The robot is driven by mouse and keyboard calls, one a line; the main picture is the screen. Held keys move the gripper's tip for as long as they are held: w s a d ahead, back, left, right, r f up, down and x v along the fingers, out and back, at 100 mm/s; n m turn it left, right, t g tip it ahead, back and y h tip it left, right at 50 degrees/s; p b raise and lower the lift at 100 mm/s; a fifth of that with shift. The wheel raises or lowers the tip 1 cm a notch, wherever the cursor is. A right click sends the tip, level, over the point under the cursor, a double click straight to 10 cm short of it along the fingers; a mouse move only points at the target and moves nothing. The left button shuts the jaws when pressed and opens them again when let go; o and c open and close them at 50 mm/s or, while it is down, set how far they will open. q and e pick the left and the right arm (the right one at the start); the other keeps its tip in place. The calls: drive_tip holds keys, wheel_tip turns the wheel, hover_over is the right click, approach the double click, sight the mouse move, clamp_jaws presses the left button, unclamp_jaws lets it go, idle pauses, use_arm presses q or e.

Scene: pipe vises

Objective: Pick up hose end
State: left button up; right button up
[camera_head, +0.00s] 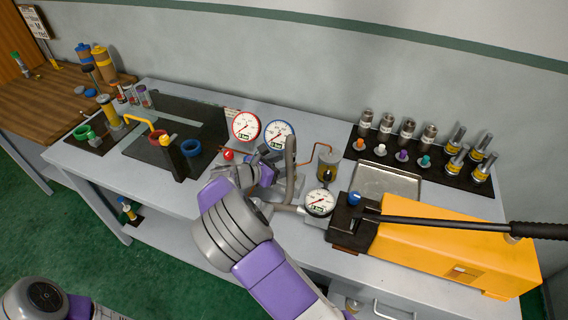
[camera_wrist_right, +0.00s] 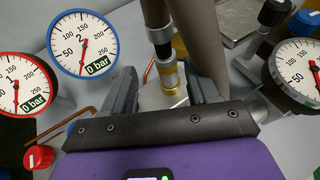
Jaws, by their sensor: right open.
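My right gripper (camera_head: 268,160) is open at the middle of the bench, just left of a grey upright pipe (camera_head: 291,165). The right wrist view shows its two grey fingers apart (camera_wrist_right: 161,78). Between or just beyond them is the hose end (camera_wrist_right: 166,72), with a black collar and a brass-coloured fitting below a pale hose. I cannot tell whether the fingers touch it. In the head view the hose end is hidden by my right gripper and wrist. My left gripper is not in view; only part of that arm shows at the lower left.
A red-rimmed gauge (camera_head: 246,126) and a blue-rimmed gauge (camera_head: 279,135) stand behind the gripper. A third gauge (camera_head: 320,202) and a yellow pump (camera_head: 455,245) with a long black lever are to the right. A metal tray (camera_head: 387,182) and a rack of fittings (camera_head: 425,160) lie behind.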

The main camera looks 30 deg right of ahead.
drive_tip(key=shift+s+d+f, duration=0.1)
drive_tip(key=shift+s+d, duration=0.05)
drive_tip(key=shift+d, duration=0.3)
drive_tip(key=shift+s+d+f, duration=0.1)
drive_tip(key=shift+s+d, duration=0.05)
drive_tip(key=shift+d, duration=0.3)
drive_tip(key=b+x, duration=0.1)
drive_tip(key=x, duration=0.4)
drive_tip(key=shift+w+f, duration=0.15)
drive_tip(key=shift+f, duration=0.05)
drive_tip(key=shift+a, duration=0.1)
clamp_jaws()
